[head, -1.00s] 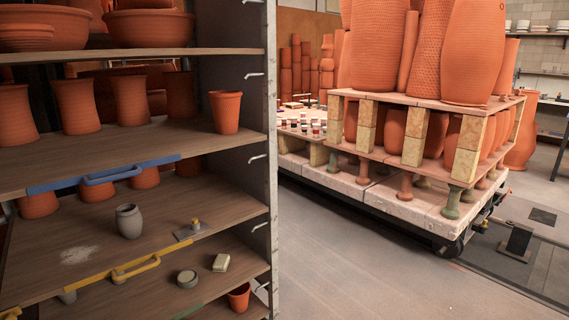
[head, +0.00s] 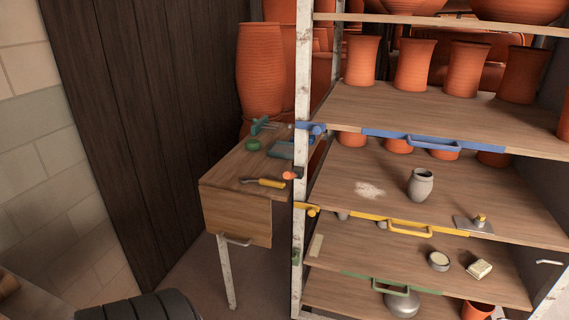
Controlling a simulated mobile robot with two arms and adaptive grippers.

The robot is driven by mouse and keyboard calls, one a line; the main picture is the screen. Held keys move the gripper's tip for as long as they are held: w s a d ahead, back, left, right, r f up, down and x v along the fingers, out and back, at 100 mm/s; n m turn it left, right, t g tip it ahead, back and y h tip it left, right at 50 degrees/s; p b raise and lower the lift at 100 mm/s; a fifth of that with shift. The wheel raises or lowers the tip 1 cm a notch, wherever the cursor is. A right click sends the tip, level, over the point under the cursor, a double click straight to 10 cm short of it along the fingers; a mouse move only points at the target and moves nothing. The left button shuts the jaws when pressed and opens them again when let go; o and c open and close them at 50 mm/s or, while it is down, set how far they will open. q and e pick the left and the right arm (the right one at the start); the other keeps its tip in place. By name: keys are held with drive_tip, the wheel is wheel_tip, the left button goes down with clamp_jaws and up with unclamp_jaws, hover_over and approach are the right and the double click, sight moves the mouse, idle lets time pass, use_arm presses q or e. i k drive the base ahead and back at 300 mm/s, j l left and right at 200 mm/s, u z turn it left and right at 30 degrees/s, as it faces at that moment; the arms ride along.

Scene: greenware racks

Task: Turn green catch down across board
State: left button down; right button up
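The green catch (head: 296,257) is a small green piece on the rack's left front post, in the lower part of the head view. It appears to lie along the post, left of the board's end, but it is too small to be sure. The green-edged board (head: 340,266) is a low wooden shelf with a green strip and green handle (head: 390,286) on its front edge. Neither gripper is in view.
Above are a yellow catch (head: 311,211) at the yellow-handled board and a blue catch (head: 316,128) at the blue-handled board. A small bowl (head: 438,261) and a pale block (head: 479,268) sit low. A tool table (head: 225,190) stands left of the rack.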

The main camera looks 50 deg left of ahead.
sight(295, 258)
drive_tip(key=u, duration=1.6)
